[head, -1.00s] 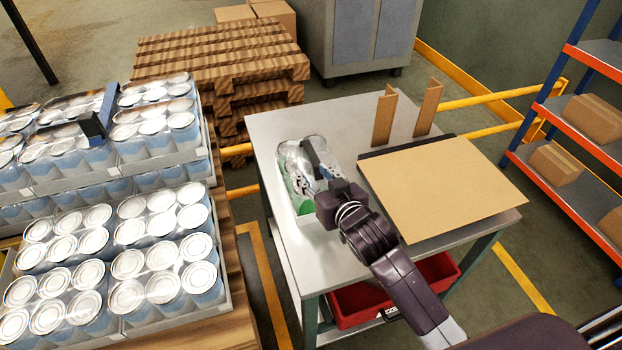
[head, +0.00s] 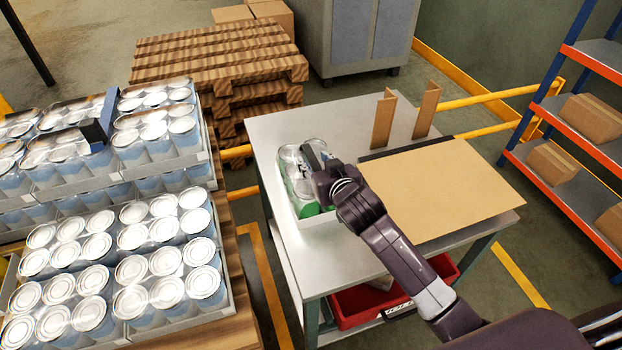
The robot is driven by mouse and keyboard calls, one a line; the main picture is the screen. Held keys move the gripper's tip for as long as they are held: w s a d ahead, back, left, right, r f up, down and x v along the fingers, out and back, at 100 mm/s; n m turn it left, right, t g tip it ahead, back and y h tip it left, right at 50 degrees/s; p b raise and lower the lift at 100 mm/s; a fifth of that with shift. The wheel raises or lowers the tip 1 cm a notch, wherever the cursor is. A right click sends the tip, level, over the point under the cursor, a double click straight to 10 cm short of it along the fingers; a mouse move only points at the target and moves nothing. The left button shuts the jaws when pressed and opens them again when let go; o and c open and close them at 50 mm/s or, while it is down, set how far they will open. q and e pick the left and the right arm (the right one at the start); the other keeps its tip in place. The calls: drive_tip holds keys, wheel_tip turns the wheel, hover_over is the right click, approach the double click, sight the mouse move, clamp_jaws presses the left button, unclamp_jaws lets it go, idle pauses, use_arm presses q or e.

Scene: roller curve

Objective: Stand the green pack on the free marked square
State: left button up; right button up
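The green pack (head: 307,210) sits on the left part of the grey worktable (head: 270,125). It is a film-wrapped tray of several cans with green sides and silvery tops. My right gripper (head: 317,158) is over the far right part of the pack, and its dark fingers point away toward the far end. It hides part of the pack. I cannot tell whether the fingers are open, or whether they touch the pack. My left gripper is not in view. I cannot make out a free marked square.
Trays of blue-sided cans (head: 128,270) fill the pallet at left, with a dark blue angled piece (head: 103,118) among them. A cardboard sheet (head: 445,190) covers the table's right side. Two brown corner boards (head: 383,120) stand behind it. A red bin (head: 355,315) is below.

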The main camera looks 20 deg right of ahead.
sight(310, 154)
drive_tip(key=shift+d+p+x, duration=0.2)
drive_tip(key=shift+p+x, duration=0.35)
drive_tip(key=shift+x, duration=2)
drive_tip(key=shift+s+f, duration=0.1)
drive_tip(key=shift+f, duration=0.1)
clamp_jaws()
drive_tip(key=shift+r, duration=0.25)
